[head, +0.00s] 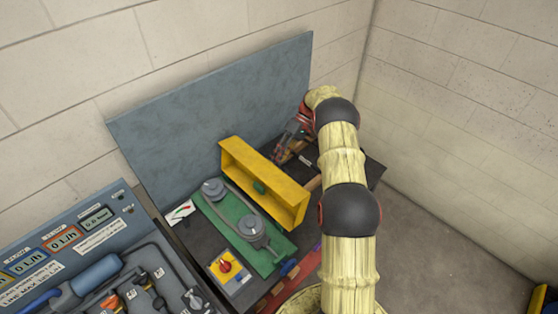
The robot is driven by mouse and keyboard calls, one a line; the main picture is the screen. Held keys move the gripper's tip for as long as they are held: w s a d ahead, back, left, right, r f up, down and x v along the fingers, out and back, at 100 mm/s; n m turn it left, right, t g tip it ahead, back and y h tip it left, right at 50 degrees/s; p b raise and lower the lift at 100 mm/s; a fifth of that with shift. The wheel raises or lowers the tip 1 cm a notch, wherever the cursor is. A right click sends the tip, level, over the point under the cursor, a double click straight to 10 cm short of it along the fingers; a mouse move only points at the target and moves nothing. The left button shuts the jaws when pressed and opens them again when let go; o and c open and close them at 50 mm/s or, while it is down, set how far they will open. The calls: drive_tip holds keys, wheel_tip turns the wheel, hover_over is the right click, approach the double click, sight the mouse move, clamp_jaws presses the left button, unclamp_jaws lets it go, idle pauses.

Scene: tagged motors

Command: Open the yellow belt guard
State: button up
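The yellow belt guard (235,163) is a long, shallow box. It stands raised along the far side of the green base plate (222,218), its hollow face turned towards me. A small green piece shows at its middle. Two grey pulleys (252,228) and the belt around them lie uncovered on the plate. My gripper (282,153) is behind the guard, near its upper edge, pointing down and left. I cannot tell whether it touches the guard. Its fingertips are small and unclear, so its opening cannot be made out.
A grey-blue panel (215,95) stands behind the bench. Open floor (440,245) lies to the right.

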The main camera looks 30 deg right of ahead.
drive_tip(key=shift+d+f, duration=0.1)
drive_tip(key=w+d+b, duration=0.1)
drive_tip(key=d+b, duration=0.2)
drive_tip(key=d, duration=0.5)
drive_tip(key=shift+w+d, duration=0.35)
drive_tip(key=shift+w, duration=0.05)
idle(0.4)
drive_tip(key=shift+r, duration=0.25)
wheel_tip(320, 180, up, 10)
drive_tip(key=shift+f, duration=0.15)
idle(0.5)
idle(0.4)
